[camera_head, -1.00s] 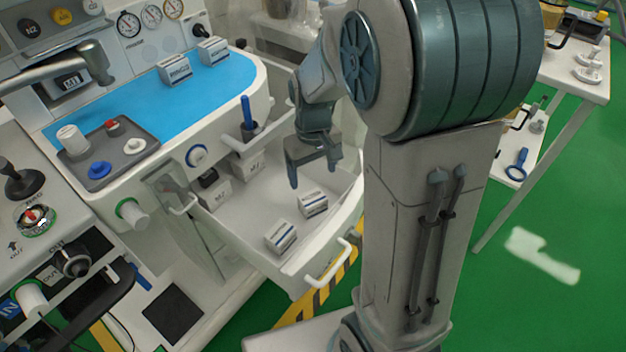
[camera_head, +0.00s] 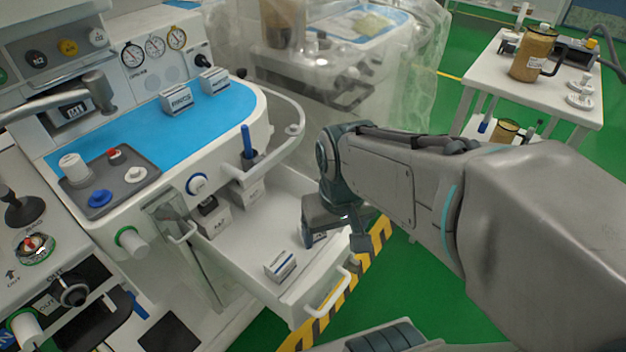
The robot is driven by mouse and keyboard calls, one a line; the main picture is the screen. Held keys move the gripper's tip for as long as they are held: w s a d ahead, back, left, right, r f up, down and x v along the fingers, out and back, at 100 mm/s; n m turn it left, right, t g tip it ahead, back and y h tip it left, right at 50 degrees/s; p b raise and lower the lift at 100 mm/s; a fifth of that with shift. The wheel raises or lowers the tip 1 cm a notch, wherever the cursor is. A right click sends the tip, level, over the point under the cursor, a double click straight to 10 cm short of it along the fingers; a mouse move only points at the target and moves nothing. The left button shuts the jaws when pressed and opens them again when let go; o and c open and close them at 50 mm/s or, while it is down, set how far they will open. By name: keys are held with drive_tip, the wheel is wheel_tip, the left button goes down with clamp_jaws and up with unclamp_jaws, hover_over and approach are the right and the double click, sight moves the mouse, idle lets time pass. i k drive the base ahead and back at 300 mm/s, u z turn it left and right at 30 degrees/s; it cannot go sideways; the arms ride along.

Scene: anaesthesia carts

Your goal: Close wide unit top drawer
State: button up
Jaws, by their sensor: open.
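The wide unit's top drawer (camera_head: 262,292) is pulled out below the blue worktop and holds several small white boxes, one of them (camera_head: 280,265) near its front. Its white looped handle (camera_head: 330,299) is on the front panel. My gripper (camera_head: 335,243) is open and points down over the right side of the drawer, near the front panel. It partly hides another box in the drawer. I cannot tell whether it touches the drawer. It is apart from the handle.
A blue worktop (camera_head: 213,97) with boxes and a grey tray (camera_head: 127,177) lies above the drawer. A white rail (camera_head: 296,128) curves around its right end. A plastic-covered cart stands behind. A white table (camera_head: 505,75) with a jug (camera_head: 534,52) is at right. Green floor is clear between.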

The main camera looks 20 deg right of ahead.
sight(241, 250)
drive_tip(key=u, duration=0.5)
drive_tip(key=k, duration=1.25)
drive_tip(key=z, duration=0.25)
drive_tip(key=i, duration=0.8)
drive_tip(key=z, duration=0.8)
